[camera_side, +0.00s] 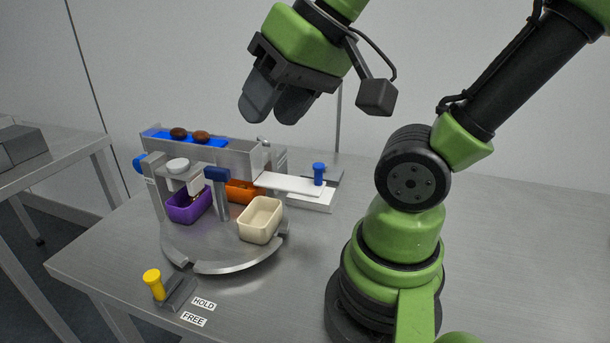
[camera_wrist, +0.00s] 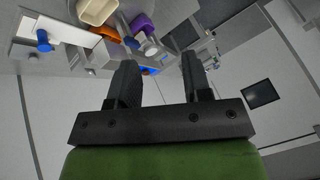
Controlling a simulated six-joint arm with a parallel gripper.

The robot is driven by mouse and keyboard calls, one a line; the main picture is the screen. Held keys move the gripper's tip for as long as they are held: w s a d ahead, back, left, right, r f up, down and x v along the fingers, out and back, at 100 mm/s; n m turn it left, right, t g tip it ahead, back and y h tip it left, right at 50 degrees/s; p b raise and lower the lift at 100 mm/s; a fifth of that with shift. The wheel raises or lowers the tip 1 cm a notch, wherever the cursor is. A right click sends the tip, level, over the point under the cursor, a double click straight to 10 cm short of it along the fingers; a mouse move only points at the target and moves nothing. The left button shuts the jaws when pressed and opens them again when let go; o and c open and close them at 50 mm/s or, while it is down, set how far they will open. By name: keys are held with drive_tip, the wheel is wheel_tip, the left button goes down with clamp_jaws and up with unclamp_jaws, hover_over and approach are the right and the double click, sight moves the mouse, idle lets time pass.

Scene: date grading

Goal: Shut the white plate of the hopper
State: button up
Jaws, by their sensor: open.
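The white plate (camera_side: 287,183) is a flat strip sticking out to the right from the grey metal hopper housing (camera_side: 240,160). A blue knob (camera_side: 319,172) stands upright near its outer end. In the wrist view the white plate (camera_wrist: 66,33) and the blue knob (camera_wrist: 43,38) show at the upper left. My gripper (camera_side: 275,104) is open and empty, high above the table and apart from the plate and knob. Its two fingers also show in the wrist view (camera_wrist: 160,72). How far the plate reaches inside the housing is hidden.
Two brown dates (camera_side: 190,134) lie on a blue strip in the channel. A round turntable (camera_side: 215,252) carries purple (camera_side: 188,208), orange (camera_side: 241,190) and cream (camera_side: 261,220) bins. A yellow-knobbed lever (camera_side: 153,281) stands by HOLD and FREE labels. The table's right side is clear.

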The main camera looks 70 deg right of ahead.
drive_tip(key=w+d+f+m+g+h, duration=0.1)
drive_tip(key=w+d+f+m+g, duration=0.15)
drive_tip(key=d, duration=0.25)
drive_tip(key=w+d+f+m+g+h, duration=0.1)
drive_tip(key=d+m, duration=0.2)
drive_tip(key=d, duration=0.2)
drive_tip(key=m+g, duration=0.3)
drive_tip(key=m, duration=0.1)
hover_over(319, 165)
drive_tip(key=shift+y, duration=0.4)
wheel_tip(319, 165, down, 7)
drive_tip(key=shift+w+r, duration=0.1)
drive_tip(key=shift+f, duration=0.35)
wheel_tip(319, 165, down, 9)
drive_tip(key=shift+f, duration=0.15)
